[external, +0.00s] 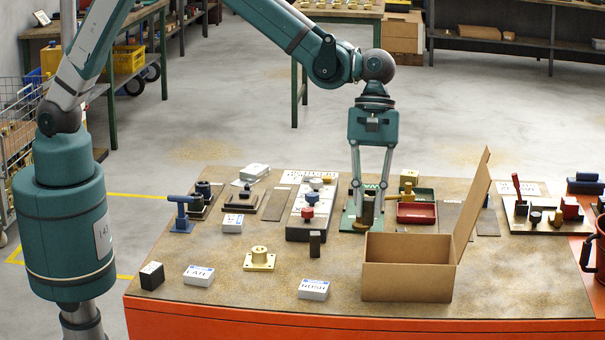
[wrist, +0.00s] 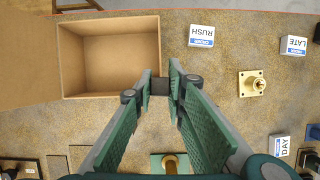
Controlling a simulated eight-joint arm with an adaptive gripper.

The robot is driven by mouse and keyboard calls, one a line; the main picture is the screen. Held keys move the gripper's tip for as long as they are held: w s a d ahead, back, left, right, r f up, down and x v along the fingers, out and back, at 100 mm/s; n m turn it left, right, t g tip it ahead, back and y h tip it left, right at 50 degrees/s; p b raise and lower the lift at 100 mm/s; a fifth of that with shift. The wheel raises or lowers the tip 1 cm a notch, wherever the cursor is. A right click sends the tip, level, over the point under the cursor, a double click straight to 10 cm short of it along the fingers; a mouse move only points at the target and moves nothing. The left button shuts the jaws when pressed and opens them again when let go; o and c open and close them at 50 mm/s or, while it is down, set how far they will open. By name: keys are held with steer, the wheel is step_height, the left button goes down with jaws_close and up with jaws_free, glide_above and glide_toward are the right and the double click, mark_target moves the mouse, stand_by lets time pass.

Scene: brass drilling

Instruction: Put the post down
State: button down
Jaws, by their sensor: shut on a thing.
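My gripper (external: 369,190) is shut on the post (external: 367,209), a small dark piece held between the fingertips. In the wrist view the post (wrist: 160,87) shows as a dark block between the two finger ends. In the external view it overlaps a green fixture plate (external: 349,217) behind it. I cannot tell whether its lower end touches anything. In the wrist view a brass cylinder (wrist: 171,162) stands on that green plate, close to the bottom edge.
An open cardboard box (external: 407,281) with a raised flap is at front right. A dark upright block (external: 315,244), brass flange (external: 259,259) and RUSH box (external: 313,289) stand left of it. A red tray (external: 416,213) and fixtures line the back.

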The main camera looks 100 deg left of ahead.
glide_above(419, 260)
steer(key=d, duration=0.5)
steer(key=shift+p+x, duration=0.35)
steer(key=shift+x, duration=0.5)
steer(key=shift+s+a, duration=0.1)
steer(key=shift+f, duration=3.15)
steer(key=shift+f, duration=1.9)
steer(key=shift+f+b, duration=0.2)
steer(key=shift+b, duration=0.15)
steer(key=c, duration=2.5)
jaws_free()
steer(key=shift+o, duration=0.9)
steer(key=shift+r, duration=0.2)
